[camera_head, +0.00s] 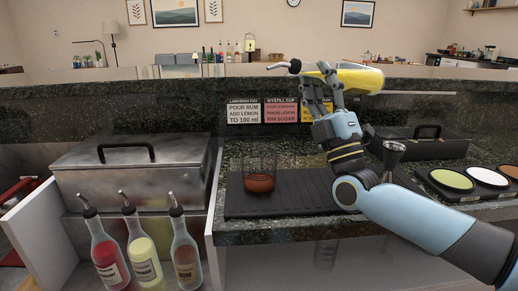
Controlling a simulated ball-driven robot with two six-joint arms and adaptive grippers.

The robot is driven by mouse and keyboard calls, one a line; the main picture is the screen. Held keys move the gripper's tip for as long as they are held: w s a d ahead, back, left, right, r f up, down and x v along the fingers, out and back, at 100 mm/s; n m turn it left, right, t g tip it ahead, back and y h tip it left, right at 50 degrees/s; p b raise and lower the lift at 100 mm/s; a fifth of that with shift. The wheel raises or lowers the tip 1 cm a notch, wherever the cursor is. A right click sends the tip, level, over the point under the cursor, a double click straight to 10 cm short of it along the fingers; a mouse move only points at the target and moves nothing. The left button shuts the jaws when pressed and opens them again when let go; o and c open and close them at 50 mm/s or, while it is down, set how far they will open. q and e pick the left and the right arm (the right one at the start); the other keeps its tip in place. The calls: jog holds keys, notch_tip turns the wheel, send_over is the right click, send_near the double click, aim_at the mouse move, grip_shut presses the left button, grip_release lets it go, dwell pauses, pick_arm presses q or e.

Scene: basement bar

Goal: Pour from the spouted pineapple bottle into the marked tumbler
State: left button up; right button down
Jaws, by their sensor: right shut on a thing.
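The yellow pineapple bottle (360,79) is tipped onto its side in the air, its metal spout (293,66) pointing left and its base to the right. My right gripper (322,88) is shut on the bottle near its neck and hides part of it. The tumbler (259,176) stands upright on the black bar mat, with reddish-brown liquid in its lower part. The spout is above the tumbler and slightly right of it in the picture. I see no stream of liquid between them. My left gripper is out of view.
Three spouted bottles (144,256) stand in the front-left rail beside a lidded metal bin (130,168). Recipe cards (243,111) stand behind the mat (300,196). A metal jigger (392,158) is beside my right arm. Rimming dishes (450,180) lie at right.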

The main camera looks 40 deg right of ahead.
jog(key=shift+r+n+y+p, duration=0.1)
jog(key=shift+n+y+p, duration=0.45)
jog(key=shift+n+y, duration=1.75)
dwell(3.0)
